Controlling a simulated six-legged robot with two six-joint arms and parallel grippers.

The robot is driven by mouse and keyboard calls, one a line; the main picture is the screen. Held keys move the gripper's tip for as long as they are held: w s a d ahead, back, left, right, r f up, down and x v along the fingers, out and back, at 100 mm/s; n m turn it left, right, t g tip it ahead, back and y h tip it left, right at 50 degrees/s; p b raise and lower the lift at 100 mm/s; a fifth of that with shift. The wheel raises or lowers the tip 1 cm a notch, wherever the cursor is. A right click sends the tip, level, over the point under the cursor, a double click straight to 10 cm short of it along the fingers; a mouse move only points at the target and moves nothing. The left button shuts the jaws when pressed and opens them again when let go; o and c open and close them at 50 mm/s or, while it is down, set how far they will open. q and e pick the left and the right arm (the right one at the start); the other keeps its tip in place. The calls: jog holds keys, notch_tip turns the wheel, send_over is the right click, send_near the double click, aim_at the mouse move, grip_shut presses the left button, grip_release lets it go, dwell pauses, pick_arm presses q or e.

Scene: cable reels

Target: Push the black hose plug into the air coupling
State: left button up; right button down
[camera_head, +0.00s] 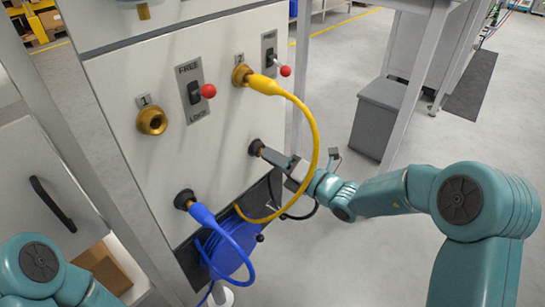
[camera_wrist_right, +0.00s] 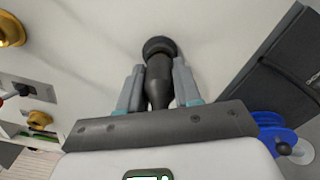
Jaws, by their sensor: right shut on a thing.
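The black hose plug (camera_wrist_right: 158,82) is between the two fingers of my right gripper (camera_wrist_right: 158,92), which is shut on it. The plug's front end meets a dark round socket (camera_head: 256,147) low on the right of the white panel; I cannot tell how deep it sits. In the head view my right gripper (camera_head: 277,158) points at this socket, and its fingers hide most of the plug. The brass air coupling marked 1 (camera_head: 151,120) is empty, at the panel's upper left. My left gripper is out of view.
A yellow plug (camera_head: 264,84) sits in brass coupling 2 (camera_head: 241,75). A blue plug (camera_head: 201,213) sits in the lower left socket. Red-knobbed levers (camera_head: 208,91) stick out beside the couplings. The yellow hose (camera_head: 316,135) loops close to my right gripper. A blue reel (camera_head: 228,252) hangs below.

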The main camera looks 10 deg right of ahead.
jog(key=shift+s+d, duration=0.4)
jog(key=shift+s+d, duration=0.1)
jog(key=shift+s, duration=0.1)
jog(key=shift+s+d, duration=0.25)
jog(key=shift+s+d, duration=0.2)
jog(key=shift+s, duration=0.1)
jog(key=shift+s+d+p, duration=0.2)
jog(key=shift+s+p, duration=0.05)
jog(key=shift+p, duration=0.05)
jog(key=shift+s+d, duration=0.25)
jog(key=shift+s, duration=0.15)
jog(key=shift+d, duration=0.1)
jog(key=shift+p+v, duration=0.75)
jog(key=shift+v, duration=2.2)
